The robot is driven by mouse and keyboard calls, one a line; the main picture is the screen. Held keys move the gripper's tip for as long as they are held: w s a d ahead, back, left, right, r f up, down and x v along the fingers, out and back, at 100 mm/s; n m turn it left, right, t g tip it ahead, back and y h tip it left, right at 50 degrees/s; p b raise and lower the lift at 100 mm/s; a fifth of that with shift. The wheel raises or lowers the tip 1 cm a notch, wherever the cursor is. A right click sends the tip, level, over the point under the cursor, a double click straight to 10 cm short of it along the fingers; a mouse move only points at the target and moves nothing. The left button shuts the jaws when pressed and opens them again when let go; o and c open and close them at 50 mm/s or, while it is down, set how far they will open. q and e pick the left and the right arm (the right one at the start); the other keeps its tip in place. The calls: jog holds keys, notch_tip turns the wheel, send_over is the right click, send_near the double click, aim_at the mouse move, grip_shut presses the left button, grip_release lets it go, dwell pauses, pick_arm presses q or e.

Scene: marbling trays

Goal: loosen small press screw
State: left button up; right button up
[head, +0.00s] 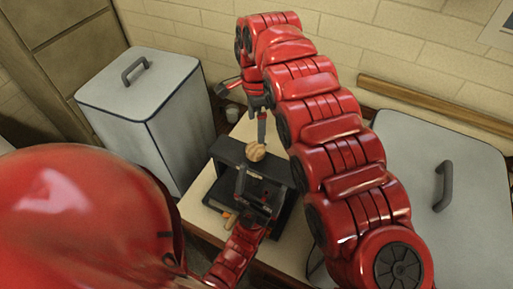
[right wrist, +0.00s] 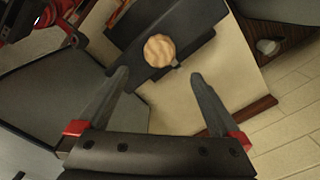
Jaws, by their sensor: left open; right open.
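The small press (head: 226,150) is a dark frame on a pale table. Its screw has a round, ridged wooden knob (head: 256,152) on top of the crossbar. In the right wrist view the knob (right wrist: 160,50) lies just beyond the fingertips, roughly between their lines. My right gripper (right wrist: 158,76) is open and empty, apart from the knob. In the head view my right gripper (head: 262,128) comes down behind the knob. My left gripper (head: 257,190) is open at the near side of the press; whether it touches the press I cannot tell. The screw's shaft is mostly hidden.
A lidded grey bin (head: 160,115) stands left of the table (head: 200,190), and another grey lidded bin (head: 455,165) stands at the right. A brick wall is at the back. My arms cover much of the head view.

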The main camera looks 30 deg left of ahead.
aim_at(256, 147)
notch_tip(256, 147, down, 9)
jog(key=p, duration=0.4)
jog(key=shift+f, duration=0.2)
jog(key=shift+s+f, duration=0.1)
jog(key=shift+f, duration=0.25)
